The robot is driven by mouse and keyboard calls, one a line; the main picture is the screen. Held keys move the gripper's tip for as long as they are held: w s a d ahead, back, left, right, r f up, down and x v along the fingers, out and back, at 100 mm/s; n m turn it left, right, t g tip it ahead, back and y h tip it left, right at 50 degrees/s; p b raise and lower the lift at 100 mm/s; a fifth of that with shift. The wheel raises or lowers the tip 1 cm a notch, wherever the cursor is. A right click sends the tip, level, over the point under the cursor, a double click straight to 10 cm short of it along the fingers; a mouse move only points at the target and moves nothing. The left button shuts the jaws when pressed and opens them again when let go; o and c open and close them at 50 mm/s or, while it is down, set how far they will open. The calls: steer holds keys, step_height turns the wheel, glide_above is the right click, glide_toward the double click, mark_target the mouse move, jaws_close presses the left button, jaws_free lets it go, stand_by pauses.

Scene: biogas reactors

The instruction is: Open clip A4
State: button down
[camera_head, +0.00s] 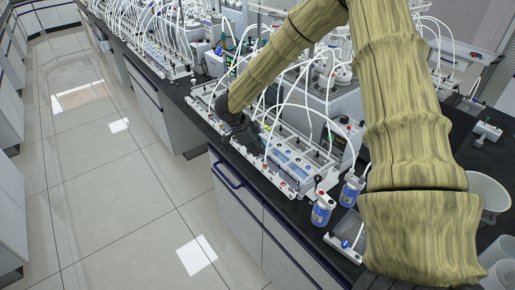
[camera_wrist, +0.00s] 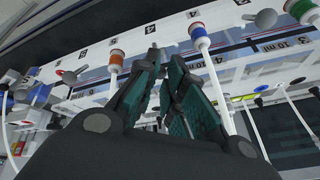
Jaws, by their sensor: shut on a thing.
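My gripper (camera_head: 243,132) reaches down to the front of a white rack (camera_head: 290,160) on the dark bench in the head view. In the wrist view, the teal-padded fingers of my gripper (camera_wrist: 166,72) are nearly together, at the rack's numbered front. They are shut on a small part, seemingly a clip, mostly hidden by the fingers. A similar grey clip (camera_wrist: 265,18) stands free at the upper right, and another (camera_wrist: 70,77) at the left. I cannot read a label A4.
Tubes with an orange-red cap (camera_wrist: 116,59) and a blue cap (camera_wrist: 199,37) stand close on both sides of the fingers. White hoses arch over the rack. Blue-labelled bottles (camera_head: 322,209) stand to the right. The floor (camera_head: 110,180) at the left is clear.

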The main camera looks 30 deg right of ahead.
steer(key=shift+a, duration=0.15)
steer(key=shift+s+a+f+m+t+h+b, duration=0.1)
steer(key=shift+a+f+h+b, duration=0.25)
steer(key=shift+a+h+b, duration=0.85)
steer(key=shift+s+a+f+m+t+h+b, duration=0.1)
steer(key=shift+a+f+h+b, duration=0.25)
steer(key=shift+h+b, duration=1.6)
steer(key=shift+a+f+m+t+h+b, duration=0.1)
steer(key=shift+a+f+h+b, duration=0.5)
steer(key=shift+h, duration=1.65)
steer(key=shift+a+r+b, duration=0.15)
steer(key=shift+r+b, duration=0.15)
steer(key=c, duration=1.5)
jaws_free()
steer(key=shift+o, duration=0.2)
steer(key=shift+a, duration=0.1)
steer(key=a+r, duration=0.2)
steer(key=a, duration=0.9)
steer(key=shift+a, duration=0.4)
